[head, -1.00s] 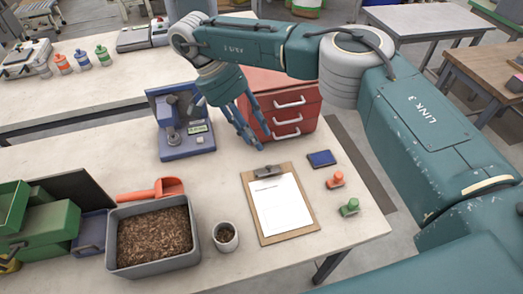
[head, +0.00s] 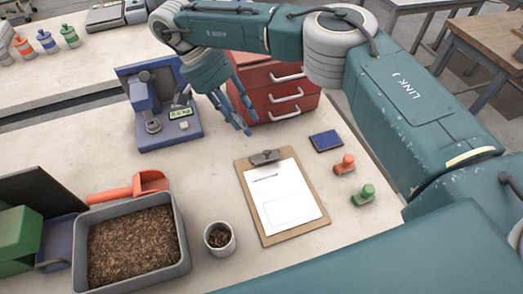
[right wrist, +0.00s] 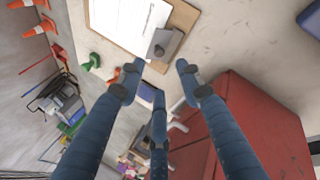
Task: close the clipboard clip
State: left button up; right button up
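The clipboard (head: 312,221) lies flat on the bench, a brown board with a white sheet (head: 283,190) on it. Its dark grey metal clip (head: 265,157) is at the far edge; it also shows in the right wrist view (right wrist: 166,43). I cannot tell whether the clip is raised or pressed down. My right gripper (head: 240,122) is above the bench, just beyond the clip and beside the red drawers. In the right wrist view its three blue fingers (right wrist: 158,69) are spread and empty, apart from the clip. My left gripper is not in view.
A red drawer cabinet (head: 279,103) stands close beside the right gripper. A blue weighing device (head: 165,130) is to the left. A blue pad (head: 326,141), orange stamp (head: 344,164) and green stamp (head: 363,194) lie right of the clipboard. A cup (head: 219,239) and pellet bin (head: 82,240) are left.

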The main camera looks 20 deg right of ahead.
aim_at(265, 151)
jog(key=p+x, duration=0.3)
jog(key=x, duration=0.6)
jog(key=shift+s+d+p, duration=0.1)
jog(key=shift+s+p, duration=0.05)
jog(key=shift+p, duration=0.2)
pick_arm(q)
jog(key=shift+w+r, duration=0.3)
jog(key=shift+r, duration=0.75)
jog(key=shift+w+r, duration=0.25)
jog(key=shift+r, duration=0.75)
pick_arm(e)
jog(key=shift+s+d+f, duration=0.15)
jog(key=shift+d+f, duration=0.1)
jog(key=shift+f, duration=0.4)
grip_shut()
